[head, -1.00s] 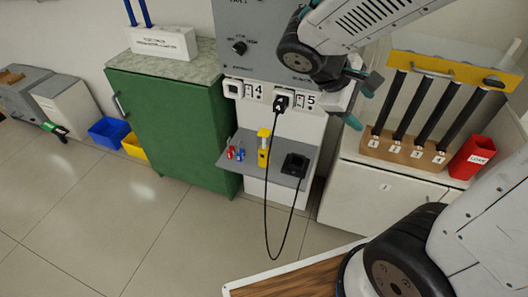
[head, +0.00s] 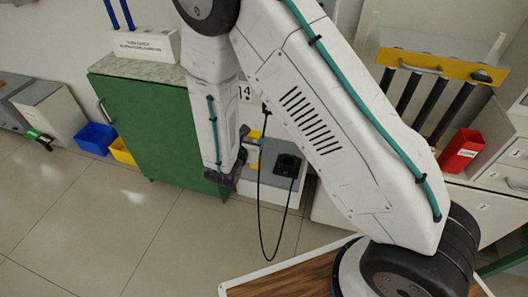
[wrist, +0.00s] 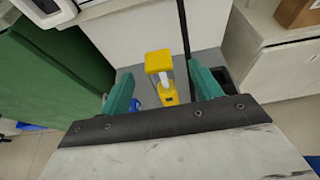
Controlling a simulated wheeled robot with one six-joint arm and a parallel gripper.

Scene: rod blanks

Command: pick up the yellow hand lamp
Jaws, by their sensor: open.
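The yellow hand lamp (wrist: 158,62) stands on a grey shelf, with a yellow top, a pale clear middle and a yellow base. In the wrist view it shows between the two teal fingers of my gripper (wrist: 160,74), which are open and apart from each other. I cannot tell how far the fingertips are from the lamp in depth. In the head view my arm and gripper (head: 250,140) partly hide the lamp (head: 251,161).
A black charger-like block (head: 287,165) sits on the shelf right of the lamp, with a black cable (head: 261,215) hanging in front. A green cabinet (head: 150,130) stands to the left. A red bin (head: 460,150) stands right. Blue and red small items by the lamp are mostly hidden.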

